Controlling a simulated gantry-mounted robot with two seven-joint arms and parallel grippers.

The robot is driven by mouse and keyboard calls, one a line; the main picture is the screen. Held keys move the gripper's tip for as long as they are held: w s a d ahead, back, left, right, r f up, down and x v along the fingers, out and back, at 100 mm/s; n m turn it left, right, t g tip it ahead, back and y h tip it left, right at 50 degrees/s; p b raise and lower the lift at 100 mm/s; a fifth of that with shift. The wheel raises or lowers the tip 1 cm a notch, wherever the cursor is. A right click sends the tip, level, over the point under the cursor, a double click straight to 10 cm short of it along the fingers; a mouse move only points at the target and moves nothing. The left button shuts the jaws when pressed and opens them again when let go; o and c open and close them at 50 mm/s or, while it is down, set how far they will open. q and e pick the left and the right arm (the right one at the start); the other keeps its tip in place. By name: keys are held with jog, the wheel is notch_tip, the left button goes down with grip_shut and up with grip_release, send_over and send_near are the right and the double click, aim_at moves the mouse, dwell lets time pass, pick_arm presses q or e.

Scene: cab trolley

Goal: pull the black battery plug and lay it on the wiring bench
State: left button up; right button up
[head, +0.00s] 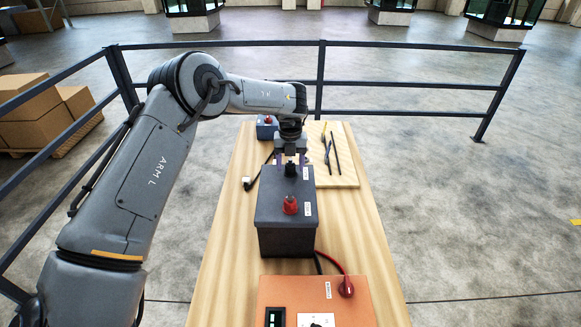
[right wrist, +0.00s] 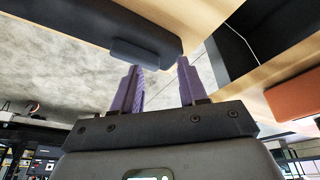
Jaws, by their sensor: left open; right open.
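The dark grey battery box (head: 286,238) stands on the wooden bench (head: 229,243). The black battery plug (head: 290,170) is upright on the box's far top part, behind a red plug (head: 290,206). My left gripper (head: 291,162) points down directly over the black plug, its purple fingers apart on either side of the plug's upper end. Whether a finger touches it I cannot tell. My right gripper (right wrist: 160,86) shows only in the right wrist view, with its purple fingers apart and nothing between them.
An orange box (head: 285,291) with a red plug (head: 346,287) stands at the near end. A pale board (head: 345,172) with dark tools lies at the far right, beside a small blue-grey box (head: 266,131). Bare bench shows right of the battery.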

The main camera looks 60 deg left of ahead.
aim_at(290, 160)
dwell(0.3)
pick_arm(q)
grip_shut()
jog(key=shift+r, duration=0.25)
jog(key=shift+r+p, duration=1.8)
jog(key=shift+r, duration=0.95)
